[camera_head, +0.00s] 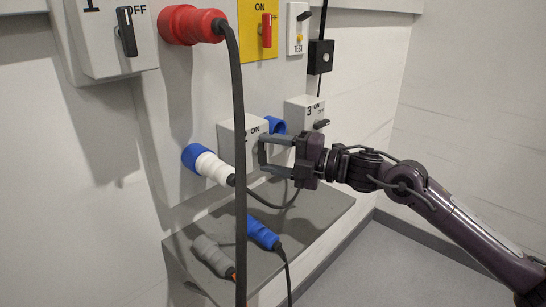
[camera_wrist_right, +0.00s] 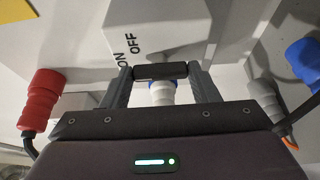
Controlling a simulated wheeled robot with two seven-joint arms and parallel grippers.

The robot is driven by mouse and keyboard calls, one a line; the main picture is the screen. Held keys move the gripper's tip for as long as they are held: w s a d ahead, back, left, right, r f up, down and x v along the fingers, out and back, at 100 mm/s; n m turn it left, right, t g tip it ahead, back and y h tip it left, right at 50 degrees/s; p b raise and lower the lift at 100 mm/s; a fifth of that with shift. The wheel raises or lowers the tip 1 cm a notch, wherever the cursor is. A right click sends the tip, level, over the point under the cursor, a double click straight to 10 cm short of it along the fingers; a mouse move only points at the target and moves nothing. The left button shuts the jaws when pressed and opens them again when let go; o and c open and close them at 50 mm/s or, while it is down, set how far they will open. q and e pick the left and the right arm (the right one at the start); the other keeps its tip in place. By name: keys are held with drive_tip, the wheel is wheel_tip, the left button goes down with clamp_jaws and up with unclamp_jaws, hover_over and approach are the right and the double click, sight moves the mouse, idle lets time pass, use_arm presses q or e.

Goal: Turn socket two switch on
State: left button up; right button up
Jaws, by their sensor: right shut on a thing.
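The socket two box (camera_head: 228,133) is a light grey block on the panel, with "ON" readable on its face in the head view. The right wrist view shows its "ON" and "OFF" marks on the box face (camera_wrist_right: 165,32). My right gripper (camera_head: 264,155) reaches in from the right in front of this box. In the right wrist view, the black switch handle (camera_wrist_right: 160,71) lies between its two fingertips, which are shut on it. The fingers hide the handle in the head view, and I cannot tell exactly which mark it points to. My left gripper is not in view.
A blue-and-white plug (camera_head: 212,167) sits left below the box. A red plug (camera_head: 190,25) with a hanging black cable (camera_head: 239,130) is above. The socket three box (camera_head: 304,110) stands close behind my gripper. Blue (camera_head: 262,232) and grey (camera_head: 212,255) connectors lie on the grey ledge (camera_head: 312,215).

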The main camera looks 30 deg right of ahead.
idle(0.3)
drive_tip(key=o, duration=1)
drive_tip(key=b+v, duration=0.3)
drive_tip(key=v, duration=0.4)
drive_tip(key=shift+s+d, duration=0.25)
drive_tip(key=shift+s, duration=0.05)
